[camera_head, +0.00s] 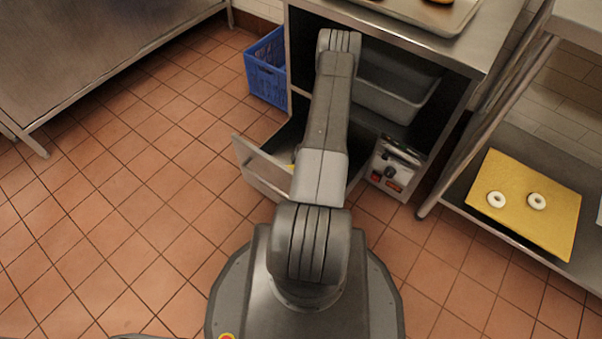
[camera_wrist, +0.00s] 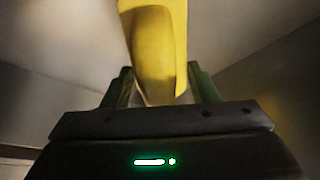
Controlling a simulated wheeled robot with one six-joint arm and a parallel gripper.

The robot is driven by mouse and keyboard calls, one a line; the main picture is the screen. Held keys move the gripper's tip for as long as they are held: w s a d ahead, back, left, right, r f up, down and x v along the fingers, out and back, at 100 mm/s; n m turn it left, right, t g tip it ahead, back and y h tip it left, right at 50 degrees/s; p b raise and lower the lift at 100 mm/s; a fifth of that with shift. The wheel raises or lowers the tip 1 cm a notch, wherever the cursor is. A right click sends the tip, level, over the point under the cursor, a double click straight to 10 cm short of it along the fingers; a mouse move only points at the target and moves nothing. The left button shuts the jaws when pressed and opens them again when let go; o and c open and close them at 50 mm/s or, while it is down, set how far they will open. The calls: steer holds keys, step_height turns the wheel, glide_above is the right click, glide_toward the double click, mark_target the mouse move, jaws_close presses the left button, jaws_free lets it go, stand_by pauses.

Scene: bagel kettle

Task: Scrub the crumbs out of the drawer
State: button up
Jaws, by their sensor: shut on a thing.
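The drawer (camera_head: 262,172) stands pulled open at the lower left of the steel cabinet in the head view. My arm crosses in front and hides much of its inside. I cannot make out crumbs in either view. In the wrist view my gripper (camera_wrist: 160,90) is shut on a yellow tool (camera_wrist: 155,45), with a green finger on each side of it. The tool's far end runs out of the top of the picture, so I cannot tell its full shape. Smooth grey surfaces surround it. In the head view a small yellow patch shows beside my arm at the drawer.
A blue crate (camera_head: 267,70) stands on the floor left of the cabinet. A grey bin (camera_head: 395,85) sits on the cabinet shelf, above a control panel (camera_head: 391,168). At right, a low shelf holds a yellow board (camera_head: 520,205) with two white rings. The tiled floor at left is clear.

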steer(key=shift+w+a+f+b, duration=0.15)
steer(key=shift+w+a, duration=0.4)
steer(key=shift+a, duration=0.3)
steer(key=shift+w+a+r+b, duration=0.1)
steer(key=shift+w+a+b, duration=0.05)
steer(key=shift+w+a, duration=0.55)
steer(key=shift+s+a+f, duration=0.1)
steer(key=shift+s, duration=0.05)
steer(key=shift+r+p, duration=2.15)
steer(key=shift+r, duration=0.9)
step_height(320, 180, up, 3)
steer(key=shift+p, duration=1.15)
